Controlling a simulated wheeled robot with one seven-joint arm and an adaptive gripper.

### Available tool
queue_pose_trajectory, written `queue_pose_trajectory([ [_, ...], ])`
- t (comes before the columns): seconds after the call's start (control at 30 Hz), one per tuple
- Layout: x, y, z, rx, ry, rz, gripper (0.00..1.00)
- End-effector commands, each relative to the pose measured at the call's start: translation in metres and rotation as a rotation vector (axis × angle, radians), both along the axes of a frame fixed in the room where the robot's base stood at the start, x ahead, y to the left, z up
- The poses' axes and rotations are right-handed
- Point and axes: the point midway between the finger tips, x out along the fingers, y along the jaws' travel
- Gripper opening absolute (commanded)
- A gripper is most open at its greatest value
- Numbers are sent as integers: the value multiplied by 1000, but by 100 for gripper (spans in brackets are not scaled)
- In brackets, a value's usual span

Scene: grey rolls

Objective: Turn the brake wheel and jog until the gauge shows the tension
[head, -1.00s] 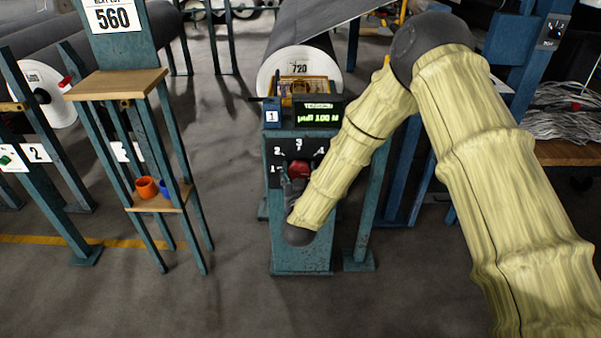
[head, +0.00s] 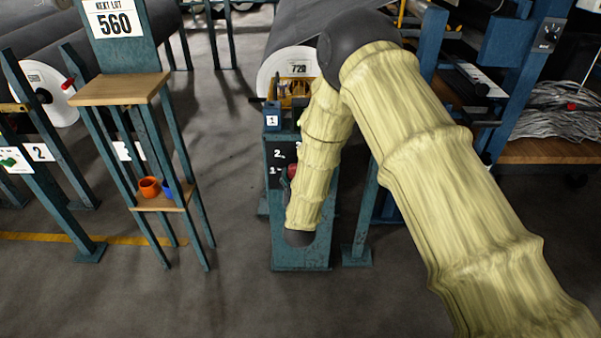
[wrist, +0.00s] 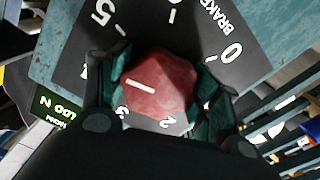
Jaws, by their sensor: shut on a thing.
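The red brake wheel (wrist: 165,72) sits on a dark dial plate (wrist: 190,30) with white numbers and the word BRAKE. Its white pointer mark lies left in the wrist view, between the 3 and the 5. My gripper (wrist: 160,88) is shut on it, one green-padded finger on each side. In the head view the wheel (head: 292,170) shows only as a red sliver beside my arm, which hides my gripper. The green gauge display (wrist: 58,108) shows at the left of the wrist view, cut off, its reading unclear. In the head view my arm covers it.
The teal machine stand (head: 302,258) holds the dial, with a grey roll (head: 290,65) marked 720 behind it. A shelf stand (head: 122,88) with a 560 sign is at left, holding an orange cup (head: 149,187) and a blue cup. Floor between is clear.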

Motion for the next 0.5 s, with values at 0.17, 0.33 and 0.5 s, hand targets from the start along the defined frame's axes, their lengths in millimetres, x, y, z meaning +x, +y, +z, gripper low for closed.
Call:
queue_pose_trajectory([
  [0.17, 0, 0, 0, 0, 0, 0, 39],
  [0.33, 0, 0, 0, 1, 0, 0, 83],
  [0.5, 0, 0, 0, 1, 0, 0, 85],
])
